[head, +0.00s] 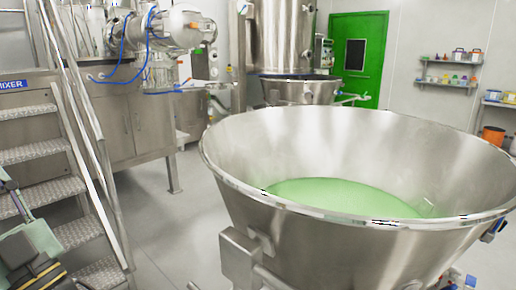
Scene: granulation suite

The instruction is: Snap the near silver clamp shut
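I cannot make out a silver clamp for certain in the head view. A large conical steel bowl (345,240) stands in the near right, with pale green material (340,197) inside it. A boxy silver bracket (241,258) sits on the bowl's outer left side; I cannot tell whether it is part of a clamp. A small dark blue fitting (490,232) shows at the bowl's right side. The bowl's far outer side and underside are hidden. My gripper's fingertips do not show; dark parts with yellow bands at the lower left may be my arm.
Metal steps (28,155) with handrails stand at left beside a steel mixer cabinet (125,115) with blue hoses. A tall steel vessel (284,35) stands behind the bowl. A green door (357,58) and wall shelves (448,83) are at the back. Grey floor (185,225) lies open between steps and bowl.

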